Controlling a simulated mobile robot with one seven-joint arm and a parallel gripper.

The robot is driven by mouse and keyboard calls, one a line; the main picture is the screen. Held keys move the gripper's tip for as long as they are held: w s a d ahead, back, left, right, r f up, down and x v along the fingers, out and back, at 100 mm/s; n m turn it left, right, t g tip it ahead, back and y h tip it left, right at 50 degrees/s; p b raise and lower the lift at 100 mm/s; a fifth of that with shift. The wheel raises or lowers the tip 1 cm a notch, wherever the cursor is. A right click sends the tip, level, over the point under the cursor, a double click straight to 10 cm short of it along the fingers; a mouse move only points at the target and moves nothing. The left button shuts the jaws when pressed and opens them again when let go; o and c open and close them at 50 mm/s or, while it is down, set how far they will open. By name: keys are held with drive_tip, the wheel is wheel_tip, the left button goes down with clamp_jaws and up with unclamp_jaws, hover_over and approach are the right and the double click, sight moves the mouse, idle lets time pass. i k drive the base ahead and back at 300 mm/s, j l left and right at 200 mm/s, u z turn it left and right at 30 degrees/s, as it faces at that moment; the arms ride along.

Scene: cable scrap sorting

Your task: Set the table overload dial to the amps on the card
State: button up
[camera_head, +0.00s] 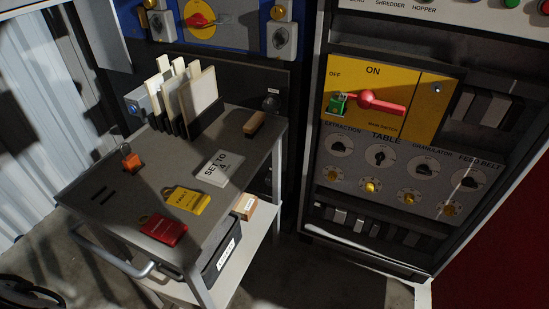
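A white card (218,168) reading "SET TO 4" lies on top of the grey cart (110,200). On the grey panel at the right, the "TABLE" label (386,138) stands above a black-knobbed dial (380,156). A yellow knob (370,186) sits below it in the same column. The scale marks are too small to read, and I cannot tell which of the two is the overload dial.
Similar dials flank the TABLE column. Above, a red main switch handle (380,104) lies sideways beside a green padlock (338,104). The cart also holds a red tag (163,230), yellow tag (186,200), orange padlock (131,160) and upright cards (200,98). Floor shows between cart and cabinet.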

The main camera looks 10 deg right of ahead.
sight(369, 186)
drive_tip(key=z, duration=1.1)
drive_tip(key=k+j+z, duration=0.3)
drive_tip(key=z, duration=0.15)
drive_tip(key=j+z, duration=0.2)
drive_tip(key=i, duration=0.35)
